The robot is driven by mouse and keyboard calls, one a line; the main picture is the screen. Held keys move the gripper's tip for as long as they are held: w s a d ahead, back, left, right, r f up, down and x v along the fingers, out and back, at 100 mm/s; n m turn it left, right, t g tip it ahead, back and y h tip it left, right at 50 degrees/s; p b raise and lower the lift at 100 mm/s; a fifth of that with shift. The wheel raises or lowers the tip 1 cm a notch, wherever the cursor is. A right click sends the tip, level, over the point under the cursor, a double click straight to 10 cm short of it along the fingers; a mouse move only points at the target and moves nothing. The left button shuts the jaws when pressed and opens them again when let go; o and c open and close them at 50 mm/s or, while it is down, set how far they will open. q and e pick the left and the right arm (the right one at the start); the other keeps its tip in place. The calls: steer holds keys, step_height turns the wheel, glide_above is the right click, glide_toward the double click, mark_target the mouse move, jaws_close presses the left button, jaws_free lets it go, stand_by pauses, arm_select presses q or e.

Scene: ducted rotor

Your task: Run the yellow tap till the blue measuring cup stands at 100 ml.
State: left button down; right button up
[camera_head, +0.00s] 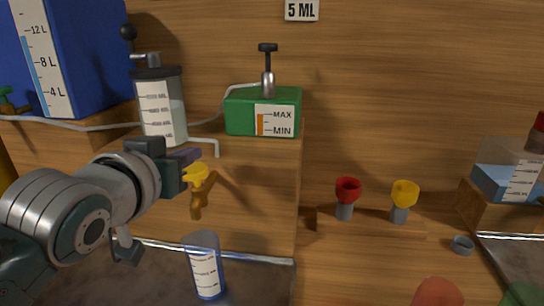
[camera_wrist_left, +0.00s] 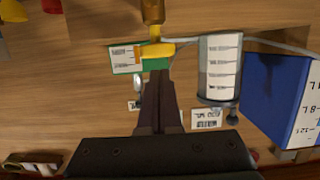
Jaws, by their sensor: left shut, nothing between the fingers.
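The yellow tap (camera_head: 197,183) is on the front of the wooden block at the left, its spout pointing down. In the left wrist view its yellow handle (camera_wrist_left: 152,50) lies crosswise just beyond my fingertips. The clear measuring cup with blue edges (camera_head: 206,268) stands upright below the tap, on the dark tray. Its scale faces me, but the marks and any level are too small to read. My left gripper (camera_head: 187,157) is shut and empty, close beside the tap's handle; I cannot tell whether it touches. It also shows in the left wrist view (camera_wrist_left: 158,74). My right gripper is out of view.
A clear container (camera_head: 490,184) stands far right.

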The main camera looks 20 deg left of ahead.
mark_target(195, 171)
arm_select(q)
steer(key=shift+f, duration=0.5)
steer(key=shift+f+b, duration=0.4)
steer(key=shift+f, duration=0.5)
stand_by(6.6)
